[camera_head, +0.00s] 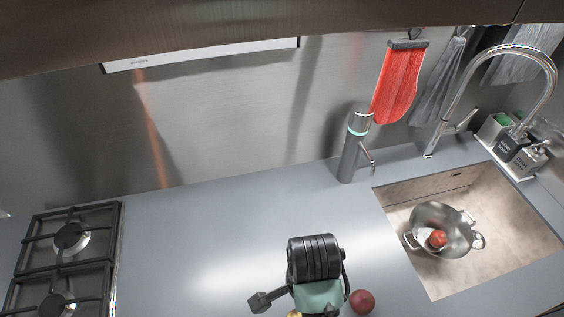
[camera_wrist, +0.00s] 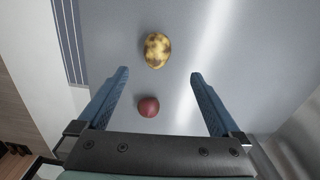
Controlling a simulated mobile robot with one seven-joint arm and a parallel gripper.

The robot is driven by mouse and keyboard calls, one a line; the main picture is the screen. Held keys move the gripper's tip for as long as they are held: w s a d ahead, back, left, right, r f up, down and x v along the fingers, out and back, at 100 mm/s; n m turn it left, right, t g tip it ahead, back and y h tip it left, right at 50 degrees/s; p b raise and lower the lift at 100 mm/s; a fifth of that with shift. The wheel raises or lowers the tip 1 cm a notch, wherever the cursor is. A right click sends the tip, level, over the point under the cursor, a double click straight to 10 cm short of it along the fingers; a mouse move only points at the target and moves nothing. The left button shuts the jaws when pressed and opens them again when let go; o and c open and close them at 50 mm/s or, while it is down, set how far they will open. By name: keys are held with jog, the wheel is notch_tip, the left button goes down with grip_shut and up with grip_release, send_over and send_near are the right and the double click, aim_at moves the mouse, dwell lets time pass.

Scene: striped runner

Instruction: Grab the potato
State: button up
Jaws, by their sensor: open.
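The potato (camera_wrist: 157,50) is yellow with brown patches and lies on the grey counter in the wrist view, just beyond the fingertips and near the midline between them. In the head view only a small yellow bit of it (camera_head: 295,314) shows at the bottom edge, beside my arm. My gripper (camera_wrist: 159,75) is open and empty, with its two blue fingers spread wide. A dark red round fruit or vegetable (camera_wrist: 148,107) lies between the fingers in the wrist view, nearer the palm than the potato. It also shows right of my arm in the head view (camera_head: 362,301).
A sink (camera_head: 406,190) at the right holds a metal pot (camera_head: 428,215) with a red item (camera_head: 438,238) in it. A small dispenser or tap (camera_head: 348,160) stands behind. A gas hob (camera_head: 70,240) is at left. The counter (camera_head: 190,235) between is clear.

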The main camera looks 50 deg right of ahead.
jog(key=f, duration=0.4)
jog(key=s+f, duration=0.1)
jog(key=f, duration=0.1)
jog(key=shift+f+p, duration=0.25)
jog(key=shift+p, duration=0.15)
jog(key=shift+w+f+p, duration=0.1)
jog(key=shift+f+p, duration=0.6)
jog(key=shift+f, duration=2.35)
